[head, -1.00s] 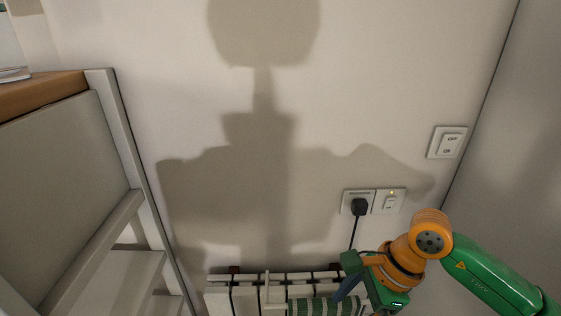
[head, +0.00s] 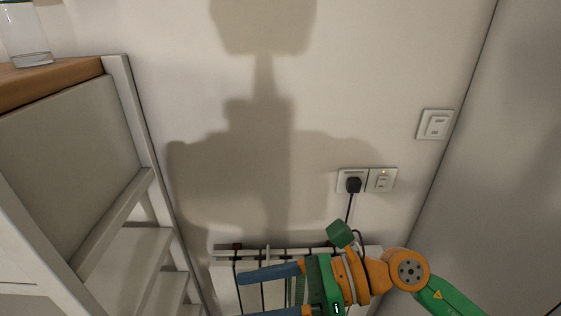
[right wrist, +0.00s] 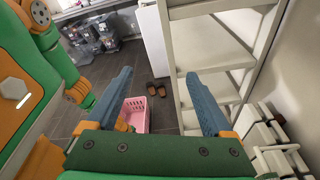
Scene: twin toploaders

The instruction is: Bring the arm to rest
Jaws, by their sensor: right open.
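My right gripper (head: 240,296) is low in the head view, in front of the radiator, with its blue fingers spread and pointing left. It is open and nothing is between its fingers. In the right wrist view its two blue fingers (right wrist: 158,76) stand wide apart, with the floor and a pink basket seen beyond them. My right arm comes in from the lower right.
A white radiator (head: 222,272) is on the wall behind the gripper. A socket with a black plug (head: 353,185) and a wall switch (head: 435,124) are above. A white shelf unit (head: 150,170) stands left. The pink basket (right wrist: 137,108) and dark slippers (right wrist: 156,87) are on the floor.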

